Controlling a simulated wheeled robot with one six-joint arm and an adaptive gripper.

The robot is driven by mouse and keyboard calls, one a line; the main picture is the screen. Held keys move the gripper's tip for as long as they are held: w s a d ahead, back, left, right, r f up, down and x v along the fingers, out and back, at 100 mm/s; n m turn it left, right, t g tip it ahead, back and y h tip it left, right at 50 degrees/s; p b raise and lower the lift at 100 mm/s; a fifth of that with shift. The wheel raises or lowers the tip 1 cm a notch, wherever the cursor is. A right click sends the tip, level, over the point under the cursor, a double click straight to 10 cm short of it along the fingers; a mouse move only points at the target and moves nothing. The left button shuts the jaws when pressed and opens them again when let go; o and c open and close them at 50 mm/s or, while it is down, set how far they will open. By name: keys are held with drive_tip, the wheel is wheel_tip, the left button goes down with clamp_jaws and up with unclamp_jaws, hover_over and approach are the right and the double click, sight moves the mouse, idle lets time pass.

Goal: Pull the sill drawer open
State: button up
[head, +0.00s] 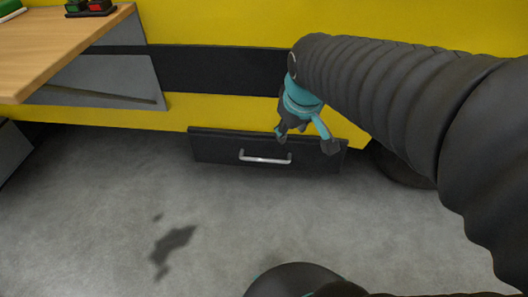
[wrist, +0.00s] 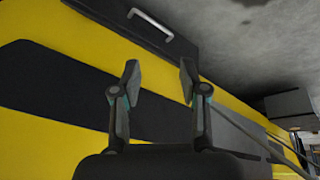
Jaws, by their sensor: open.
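The sill drawer (head: 220,150) is a dark, low front under the yellow wall, close to the floor, and it looks closed. Its silver bar handle (head: 265,160) is at the middle of the front. In the wrist view the handle (wrist: 151,24) shows at the top, on the dark drawer front (wrist: 110,18). My gripper (head: 306,142) is open and empty, above and to the right of the handle in the head view. In the wrist view its two fingers (wrist: 159,78) stand apart, with the handle beyond their tips and not between them.
A wooden bench top (head: 70,45) juts out at the upper left, with a device with red and green parts (head: 90,6) on it. A dark round object (head: 400,165) stands right of the drawer, partly behind my arm. The grey floor (head: 110,220) before the drawer is clear.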

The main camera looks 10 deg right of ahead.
drive_tip(key=w+f+n+g+b, duration=0.1)
drive_tip(key=w+f+n, duration=0.1)
drive_tip(key=w+f, duration=0.4)
drive_tip(key=w+f+n+b, duration=0.1)
drive_tip(key=w+f+n, duration=0.25)
drive_tip(key=w, duration=0.45)
drive_tip(key=n+g+b, duration=0.2)
drive_tip(key=n, duration=0.3)
approach(265, 159)
drive_tip(key=f, duration=0.3)
drive_tip(key=f+b, duration=0.1)
drive_tip(key=f, duration=0.1)
drive_tip(key=w+f, duration=0.1)
drive_tip(key=f, duration=0.2)
drive_tip(key=shift+d+f, duration=0.15)
drive_tip(key=shift+f, duration=0.2)
clamp_jaws()
